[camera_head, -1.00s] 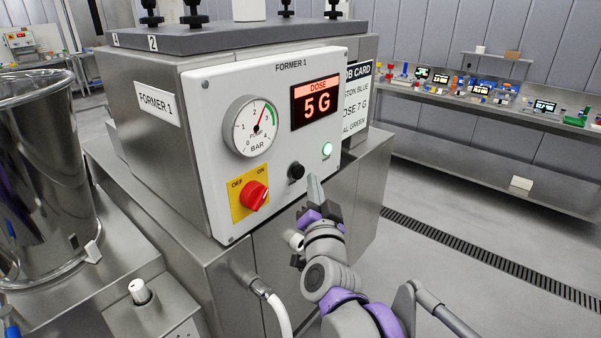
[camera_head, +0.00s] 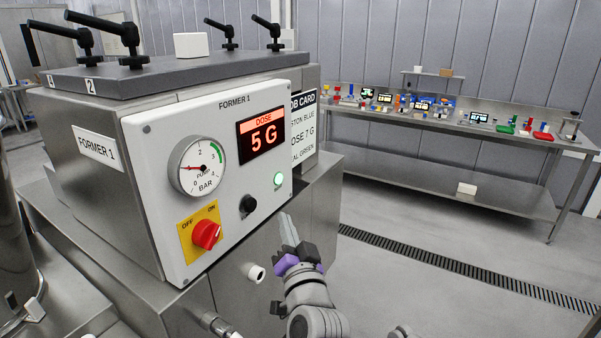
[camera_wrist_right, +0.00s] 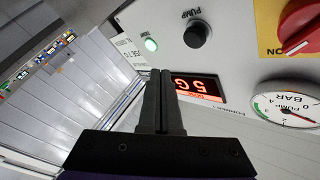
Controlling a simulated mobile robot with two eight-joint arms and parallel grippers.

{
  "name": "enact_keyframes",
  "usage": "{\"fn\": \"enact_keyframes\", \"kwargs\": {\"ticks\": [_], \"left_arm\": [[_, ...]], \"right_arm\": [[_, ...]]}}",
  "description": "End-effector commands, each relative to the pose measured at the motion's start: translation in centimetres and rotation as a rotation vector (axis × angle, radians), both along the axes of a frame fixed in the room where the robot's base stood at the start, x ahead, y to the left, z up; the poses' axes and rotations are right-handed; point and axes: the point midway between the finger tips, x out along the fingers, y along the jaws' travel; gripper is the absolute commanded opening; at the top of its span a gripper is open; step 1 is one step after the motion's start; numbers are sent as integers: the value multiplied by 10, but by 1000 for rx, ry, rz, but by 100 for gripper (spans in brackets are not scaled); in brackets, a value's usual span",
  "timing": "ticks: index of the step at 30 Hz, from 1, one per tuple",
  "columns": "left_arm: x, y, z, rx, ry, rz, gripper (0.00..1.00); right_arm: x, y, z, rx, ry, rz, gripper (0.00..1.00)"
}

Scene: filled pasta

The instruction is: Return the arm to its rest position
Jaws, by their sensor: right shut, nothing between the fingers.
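My right gripper (camera_head: 288,230) is in front of the Former 1 panel, below the green lamp and to the right of the black pump knob (camera_head: 248,205). Its fingers are together with nothing between them. In the right wrist view the shut fingers (camera_wrist_right: 160,85) point toward the panel (camera_wrist_right: 225,65), with the dose display (camera_wrist_right: 198,87) just beyond them. My right arm rises from the bottom of the head view. My left gripper is out of view.
The display (camera_head: 262,134) reads 5 G. The red switch (camera_head: 206,234) and pressure gauge (camera_head: 197,167) sit on the panel. A job card (camera_head: 303,127) stands at its right. A workbench (camera_head: 470,125) lies beyond open floor (camera_head: 420,260).

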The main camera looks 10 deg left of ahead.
Motion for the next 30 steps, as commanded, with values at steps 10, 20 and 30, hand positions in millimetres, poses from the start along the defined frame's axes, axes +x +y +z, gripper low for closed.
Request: {"fn": "enact_keyframes", "kwargs": {"ticks": [10,20,30], "left_arm": [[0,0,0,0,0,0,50],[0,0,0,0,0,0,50],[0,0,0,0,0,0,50]], "right_arm": [[-56,-128,-120,-419,328,3,0],[-189,-266,-259,-760,822,-38,0],[-253,-309,-300,-844,1032,-55,0]]}}
